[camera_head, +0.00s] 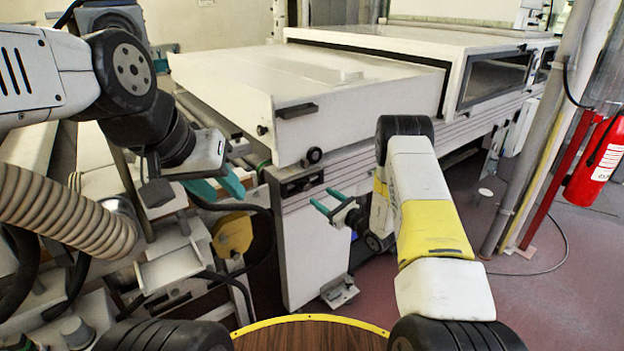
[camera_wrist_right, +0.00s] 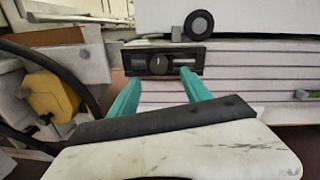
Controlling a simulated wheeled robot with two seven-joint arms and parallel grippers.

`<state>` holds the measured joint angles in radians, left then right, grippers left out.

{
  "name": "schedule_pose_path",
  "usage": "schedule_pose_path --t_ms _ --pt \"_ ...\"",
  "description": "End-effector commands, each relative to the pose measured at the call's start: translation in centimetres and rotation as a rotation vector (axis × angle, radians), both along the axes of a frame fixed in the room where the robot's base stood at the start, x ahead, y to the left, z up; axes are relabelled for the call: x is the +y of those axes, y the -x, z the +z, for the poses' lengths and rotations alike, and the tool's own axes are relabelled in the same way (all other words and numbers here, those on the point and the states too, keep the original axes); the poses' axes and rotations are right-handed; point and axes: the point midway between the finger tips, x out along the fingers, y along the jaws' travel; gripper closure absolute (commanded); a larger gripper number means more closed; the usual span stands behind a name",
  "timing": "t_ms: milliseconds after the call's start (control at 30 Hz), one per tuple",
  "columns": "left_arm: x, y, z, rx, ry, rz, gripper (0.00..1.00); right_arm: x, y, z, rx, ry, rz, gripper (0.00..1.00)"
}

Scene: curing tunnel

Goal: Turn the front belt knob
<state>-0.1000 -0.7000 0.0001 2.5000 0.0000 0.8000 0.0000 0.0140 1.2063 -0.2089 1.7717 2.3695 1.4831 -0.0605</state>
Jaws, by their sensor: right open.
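A dark control panel (camera_head: 290,189) with a round black knob sits on the front of the white machine. In the right wrist view this knob (camera_wrist_right: 158,64) is in the middle of the panel. A second round black knob (camera_head: 314,155) sits higher on the machine and also shows in the right wrist view (camera_wrist_right: 199,25). I cannot tell which is the front belt knob. My right gripper (camera_head: 321,197) is open and empty, its teal fingers pointing at the panel, with the panel knob between them in the wrist view. My left gripper (camera_head: 217,187) looks open and empty, left of the panel.
The white machine (camera_head: 225,98) fills the middle, with a black handle (camera_head: 296,110) on its front. A yellow part (camera_head: 232,235) and cables lie left of the panel. A grey post and a red extinguisher (camera_head: 598,160) stand at the right. Floor is clear between machine and post.

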Motion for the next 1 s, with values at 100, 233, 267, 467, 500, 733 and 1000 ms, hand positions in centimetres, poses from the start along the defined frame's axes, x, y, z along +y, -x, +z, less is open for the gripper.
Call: schedule_pose_path --t_ms 100,233,267,467,500,733,1000 --pt "0.0 0.0 0.0 0.000 0.000 0.000 0.64 1.3 -1.2 0.1 -0.003 0.002 0.005 0.44" --pt "0.0 0.0 0.0 0.000 0.000 0.000 0.64 2.7 -2.9 0.1 -0.003 0.002 0.006 0.44" --pt "0.0 0.0 0.0 0.000 0.000 0.000 0.64 2.9 -3.3 0.1 -0.003 0.001 0.005 0.44" --pt "0.0 0.0 0.0 0.000 0.000 0.000 0.64 4.4 -5.1 0.1 -0.002 0.001 0.004 0.44" --pt "0.0 0.0 0.0 0.000 0.000 0.000 0.64 4.6 -5.3 0.1 -0.002 0.001 0.004 0.44" --pt "0.0 0.0 0.0 0.000 0.000 0.000 0.64 4.7 -5.6 0.1 -0.001 0.001 0.003 0.44" --pt "0.0 0.0 0.0 0.000 0.000 0.000 0.64 4.7 -5.6 0.1 -0.001 0.001 0.003 0.79"
